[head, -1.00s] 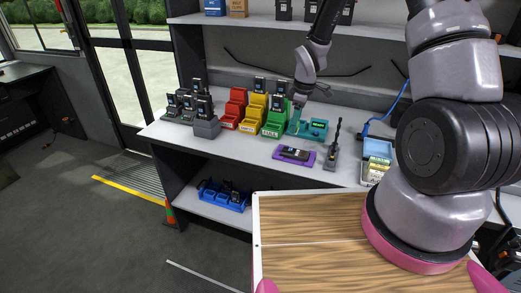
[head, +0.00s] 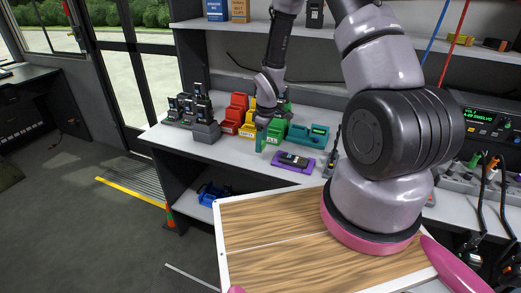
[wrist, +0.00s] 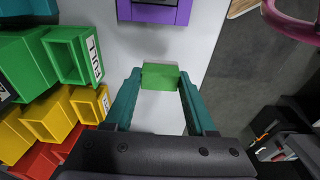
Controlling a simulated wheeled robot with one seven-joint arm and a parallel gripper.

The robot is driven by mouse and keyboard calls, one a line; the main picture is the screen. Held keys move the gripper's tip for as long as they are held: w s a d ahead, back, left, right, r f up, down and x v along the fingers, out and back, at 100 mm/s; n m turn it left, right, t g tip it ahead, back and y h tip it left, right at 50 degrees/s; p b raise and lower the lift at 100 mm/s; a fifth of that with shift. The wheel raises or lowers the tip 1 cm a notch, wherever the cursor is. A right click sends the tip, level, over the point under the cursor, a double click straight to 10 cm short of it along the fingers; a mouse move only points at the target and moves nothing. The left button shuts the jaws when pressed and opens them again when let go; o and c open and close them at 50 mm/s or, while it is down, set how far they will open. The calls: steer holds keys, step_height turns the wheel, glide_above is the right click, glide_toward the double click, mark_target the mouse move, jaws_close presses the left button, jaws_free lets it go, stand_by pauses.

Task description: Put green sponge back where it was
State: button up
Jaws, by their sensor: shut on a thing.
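The green sponge (wrist: 160,76) is a small bright green block between the teal fingertips of my gripper (wrist: 158,84) in the wrist view. The fingers are shut on its two sides. In the head view my gripper (head: 263,136) hangs over the front part of the white bench, in front of the coloured bins and left of the purple tray. The sponge is hard to tell from the fingers there. In the wrist view pale bench surface shows around and behind the sponge. I cannot tell whether it touches the bench.
Red bins (head: 235,113), yellow bins (head: 248,129) and green bins (wrist: 75,55) stand close beside the gripper. A purple tray (head: 294,162) holds a dark device. A teal tray (head: 308,135) lies behind it. Black radios in chargers (head: 205,130) stand left. The bench's front edge is near.

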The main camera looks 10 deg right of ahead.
mark_target(263, 143)
steer(key=shift+f, duration=1.6)
steer(key=o, duration=1.3)
steer(key=shift+f, duration=0.15)
